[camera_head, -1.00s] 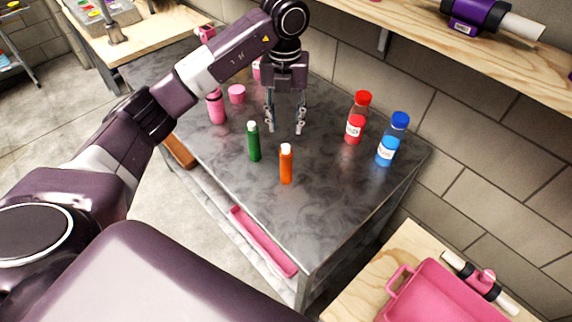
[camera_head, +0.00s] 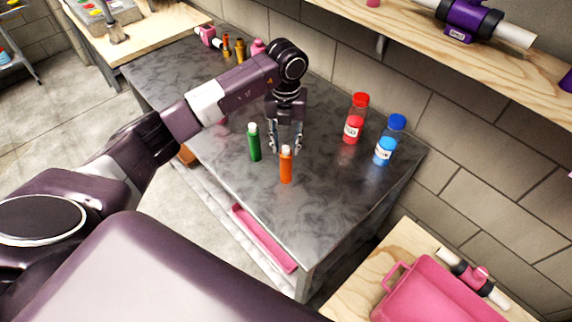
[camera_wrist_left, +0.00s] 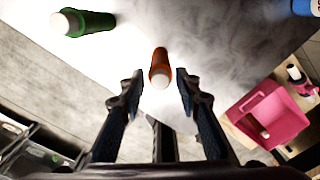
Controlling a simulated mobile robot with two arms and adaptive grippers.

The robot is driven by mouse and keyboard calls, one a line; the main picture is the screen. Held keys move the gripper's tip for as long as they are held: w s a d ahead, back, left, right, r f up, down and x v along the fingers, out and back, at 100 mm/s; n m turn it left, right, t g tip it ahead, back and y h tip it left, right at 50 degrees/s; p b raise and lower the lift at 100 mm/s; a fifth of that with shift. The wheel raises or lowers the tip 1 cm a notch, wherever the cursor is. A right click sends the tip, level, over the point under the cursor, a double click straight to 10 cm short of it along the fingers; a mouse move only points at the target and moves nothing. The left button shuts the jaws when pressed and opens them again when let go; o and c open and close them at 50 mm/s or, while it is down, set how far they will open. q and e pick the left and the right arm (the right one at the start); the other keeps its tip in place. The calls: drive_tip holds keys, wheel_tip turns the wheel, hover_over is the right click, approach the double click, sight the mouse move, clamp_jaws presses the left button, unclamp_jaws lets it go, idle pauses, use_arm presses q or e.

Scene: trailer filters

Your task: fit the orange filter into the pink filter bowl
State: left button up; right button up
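The orange filter (camera_head: 286,168), with a white top, stands upright on the dark worktop (camera_head: 330,205). My left gripper (camera_head: 285,147) is open and empty, pointing down just behind the filter in the head view. In the left wrist view, the orange filter (camera_wrist_left: 160,66) shows just ahead of the gap between the two spread fingers (camera_wrist_left: 159,88). No contact is visible. A pink piece (camera_head: 258,46) shows partly behind my arm; I cannot tell whether it is the filter bowl. My right gripper is not in view.
A green filter (camera_head: 254,144) stands close to the left of the orange one. Red (camera_head: 355,120) and blue (camera_head: 390,140) bottles stand at the right by the wall. A pink tray (camera_head: 445,290) lies at lower right. The front worktop is clear.

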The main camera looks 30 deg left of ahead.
use_arm(q)
clamp_jaws()
drive_tip(key=shift+r, duration=0.2)
drive_tip(key=shift+r+b, duration=0.3)
drive_tip(key=shift+r, duration=0.35)
wheel_tip(320, 180, up, 6)
drive_tip(key=shift+w+f+b, duration=0.1)
drive_tip(key=shift+f+b, duration=0.05)
drive_tip(key=shift+b, duration=0.75)
wheel_tip(320, 180, up, 13)
drive_tip(key=shift+f, duration=0.1)
